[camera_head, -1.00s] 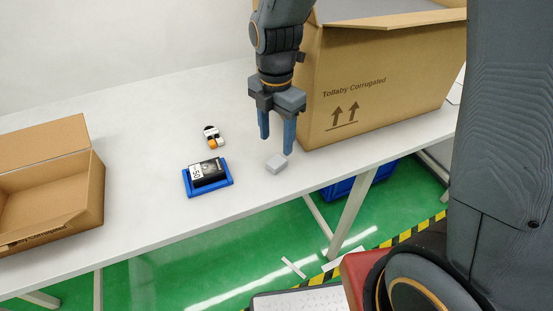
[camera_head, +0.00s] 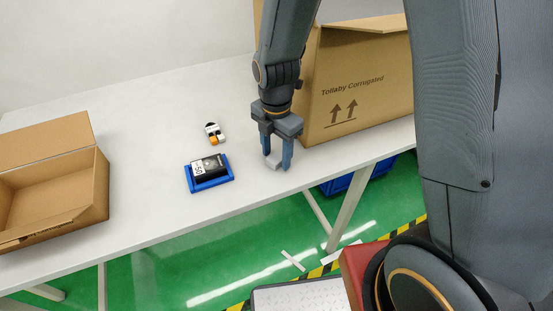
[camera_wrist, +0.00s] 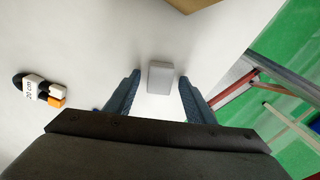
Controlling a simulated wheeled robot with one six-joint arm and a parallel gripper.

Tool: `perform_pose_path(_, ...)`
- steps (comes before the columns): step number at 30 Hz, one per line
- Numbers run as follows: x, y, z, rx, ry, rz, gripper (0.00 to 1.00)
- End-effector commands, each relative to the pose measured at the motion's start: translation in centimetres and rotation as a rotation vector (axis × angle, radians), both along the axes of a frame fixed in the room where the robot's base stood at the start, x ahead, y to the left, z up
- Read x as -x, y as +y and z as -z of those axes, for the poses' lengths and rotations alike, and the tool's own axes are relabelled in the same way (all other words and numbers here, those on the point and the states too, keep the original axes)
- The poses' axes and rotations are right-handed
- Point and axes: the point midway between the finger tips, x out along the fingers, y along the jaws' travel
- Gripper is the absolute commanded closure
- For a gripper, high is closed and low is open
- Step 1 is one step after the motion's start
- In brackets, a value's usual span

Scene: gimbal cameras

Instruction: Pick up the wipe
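A small light-grey block, which I take to be the wipe (camera_head: 271,162), lies on the white table near its front edge. My gripper (camera_head: 277,161) points down at it, with its two blue-grey fingers apart and one at each side of the block. The fingers partly hide the block in the head view. In the wrist view the wipe (camera_wrist: 160,78) sits between and a little beyond the open fingertips, with a gap visible on both sides.
A large cardboard box (camera_head: 365,95) stands close to the right of my gripper. To the left are a blue tray (camera_head: 225,181) holding a black item (camera_head: 207,166), a small white-and-orange object (camera_head: 215,134), and an open carton (camera_head: 85,195). The table's front edge is near.

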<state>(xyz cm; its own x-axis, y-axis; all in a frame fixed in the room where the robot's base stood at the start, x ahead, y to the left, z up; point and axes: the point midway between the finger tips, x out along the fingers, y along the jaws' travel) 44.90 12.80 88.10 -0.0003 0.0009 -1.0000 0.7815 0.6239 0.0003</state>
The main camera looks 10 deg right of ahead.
Motion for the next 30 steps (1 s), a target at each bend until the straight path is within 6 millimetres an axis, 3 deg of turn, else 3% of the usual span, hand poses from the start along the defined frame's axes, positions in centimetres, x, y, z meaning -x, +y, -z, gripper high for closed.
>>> perform_pose_path(1, 0.0, 0.0, 0.0, 0.0, 0.0, 0.0, 0.6)
perform_pose_path(6, 0.0, 0.0, 0.0, 0.0, 0.0, 0.0, 0.89)
perform_pose_path(8, 0.0, 0.0, 0.0, 0.0, 0.0, 0.0, 0.94)
perform_pose_path(20, -0.1, 0.0, -0.8, 0.0, -0.002, 0.0, 0.94)
perform_pose_path(30, -0.2, 0.0, -5.0, -0.001, -0.004, 0.0, 0.94)
